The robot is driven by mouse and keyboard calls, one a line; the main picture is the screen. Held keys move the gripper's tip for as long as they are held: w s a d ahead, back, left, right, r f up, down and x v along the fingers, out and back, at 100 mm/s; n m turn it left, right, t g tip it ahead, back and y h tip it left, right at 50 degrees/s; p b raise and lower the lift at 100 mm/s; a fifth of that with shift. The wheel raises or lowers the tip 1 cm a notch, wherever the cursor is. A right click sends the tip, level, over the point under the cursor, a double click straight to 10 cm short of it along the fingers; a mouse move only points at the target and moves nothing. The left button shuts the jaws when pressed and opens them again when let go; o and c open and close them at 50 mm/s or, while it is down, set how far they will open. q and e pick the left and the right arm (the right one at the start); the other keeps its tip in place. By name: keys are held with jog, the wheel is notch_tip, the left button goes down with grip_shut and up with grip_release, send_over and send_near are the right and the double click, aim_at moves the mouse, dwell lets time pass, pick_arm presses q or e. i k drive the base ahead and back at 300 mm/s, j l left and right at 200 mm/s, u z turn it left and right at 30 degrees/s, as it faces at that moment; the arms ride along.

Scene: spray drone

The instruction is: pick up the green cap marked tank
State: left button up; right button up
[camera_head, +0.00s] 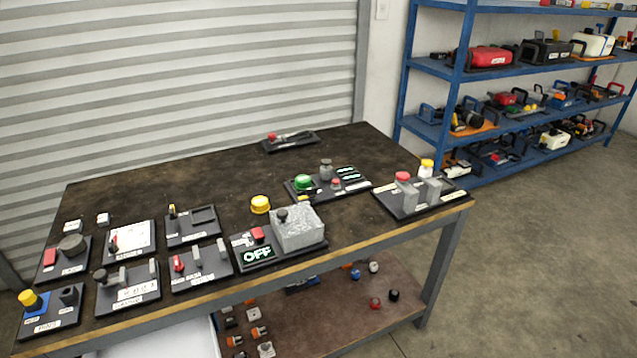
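A green round cap (304,182) sits on a dark panel (354,187) toward the back right of the workbench. The lettering near it is too small to read, so I cannot tell whether it says tank. A grey knob (326,169) and a small red button (336,183) are beside it on the same panel. Neither of my grippers is in view.
The dark workbench (150,195) holds several control panels along its front edge. A grey box (298,228) and a yellow cap (260,204) stand just in front of the green cap's panel. The bench's back left is clear. A blue shelf (450,75) stands behind right.

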aim_at(301, 182)
jog(key=u, duration=0.55)
jog(key=i+l+u, duration=0.1)
jog(key=l+u, duration=0.2)
jog(key=i+l+u, duration=0.1)
jog(key=l+u, duration=0.5)
jog(key=l, duration=0.2)
